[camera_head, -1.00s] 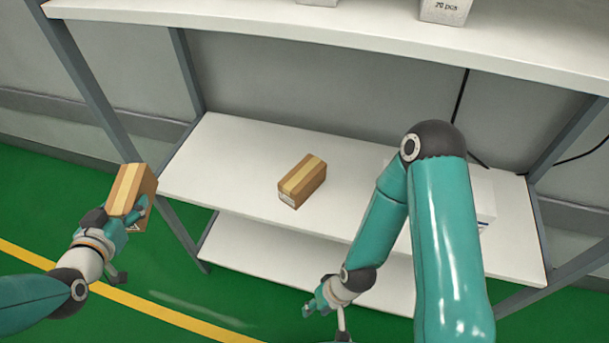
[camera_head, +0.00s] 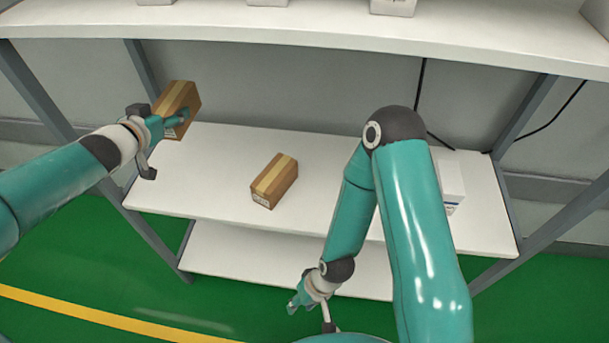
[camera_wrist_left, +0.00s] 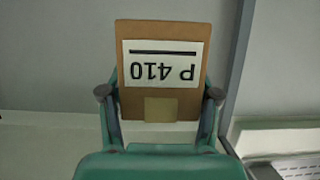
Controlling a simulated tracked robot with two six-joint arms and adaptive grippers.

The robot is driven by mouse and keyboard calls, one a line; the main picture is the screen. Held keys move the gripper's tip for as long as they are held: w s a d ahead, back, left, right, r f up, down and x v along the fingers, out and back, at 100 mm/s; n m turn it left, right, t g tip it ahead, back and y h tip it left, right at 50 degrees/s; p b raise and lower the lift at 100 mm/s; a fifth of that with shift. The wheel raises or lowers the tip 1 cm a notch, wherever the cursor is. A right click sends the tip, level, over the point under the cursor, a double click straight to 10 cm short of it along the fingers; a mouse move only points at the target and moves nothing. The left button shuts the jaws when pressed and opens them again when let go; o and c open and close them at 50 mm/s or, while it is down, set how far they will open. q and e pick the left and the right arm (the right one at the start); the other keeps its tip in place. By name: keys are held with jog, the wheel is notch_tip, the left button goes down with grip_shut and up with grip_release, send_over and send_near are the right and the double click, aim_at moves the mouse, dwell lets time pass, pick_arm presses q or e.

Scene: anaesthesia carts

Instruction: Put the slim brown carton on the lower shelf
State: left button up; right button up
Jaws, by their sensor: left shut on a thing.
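My left gripper (camera_head: 168,122) is shut on a slim brown carton (camera_head: 176,97) with a tape strip. It holds the carton upright over the left end of the middle shelf board. In the left wrist view the carton (camera_wrist_left: 160,75) sits between the two fingers, its label reading "P 410" upside down. A second brown carton (camera_head: 274,184) with a pale tape strip lies on the middle shelf board (camera_head: 225,160). The lowest board (camera_head: 250,255) shows below it. My right gripper (camera_head: 312,303) hangs low in front of the shelf; its fingers are too small to judge.
A white box (camera_head: 450,183) stands on the right part of the middle board, partly behind my right arm. The top board (camera_head: 300,32) carries several pale boxes. Grey posts (camera_head: 35,90) stand at the rack's ends. The middle board is clear around the second carton.

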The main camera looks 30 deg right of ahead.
pick_arm(q)
jog(key=shift+w+d+r, duration=0.25)
notch_tip(320, 180, down, 20)
jog(key=b, duration=1.8)
jog(key=shift+f, duration=0.1)
jog(key=o, duration=1.3)
jog(key=shift+o, duration=0.2)
